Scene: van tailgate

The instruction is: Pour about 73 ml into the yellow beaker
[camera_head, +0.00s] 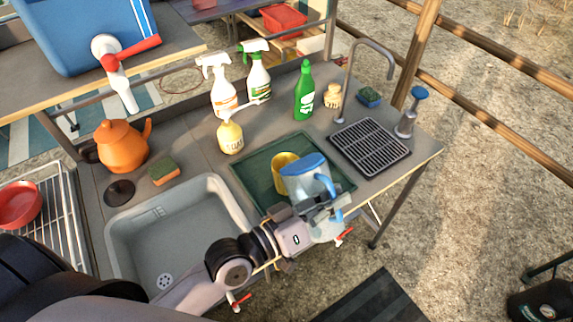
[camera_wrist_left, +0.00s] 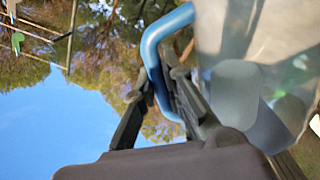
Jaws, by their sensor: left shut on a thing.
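The yellow beaker (camera_head: 279,168) stands on a dark green mat (camera_head: 257,182) right of the sink, partly hidden by a translucent jug (camera_head: 300,183) with a blue top and blue handle. My left gripper (camera_head: 325,207) is shut on the jug's handle and holds the jug close in front of and right of the beaker. In the left wrist view, the gripper's fingers (camera_wrist_left: 165,92) close around the blue handle (camera_wrist_left: 152,45), with the jug's clear body (camera_wrist_left: 235,50) beside them. I cannot tell the jug's exact tilt or liquid level. My right gripper is not in view.
A grey sink (camera_head: 180,235) lies left of the mat. Behind are two spray bottles (camera_head: 222,98), a yellow soap bottle (camera_head: 230,138) and a green bottle (camera_head: 304,95). An orange kettle (camera_head: 122,147) stands left; a black drain rack (camera_head: 369,145) and tap (camera_head: 345,85) stand right.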

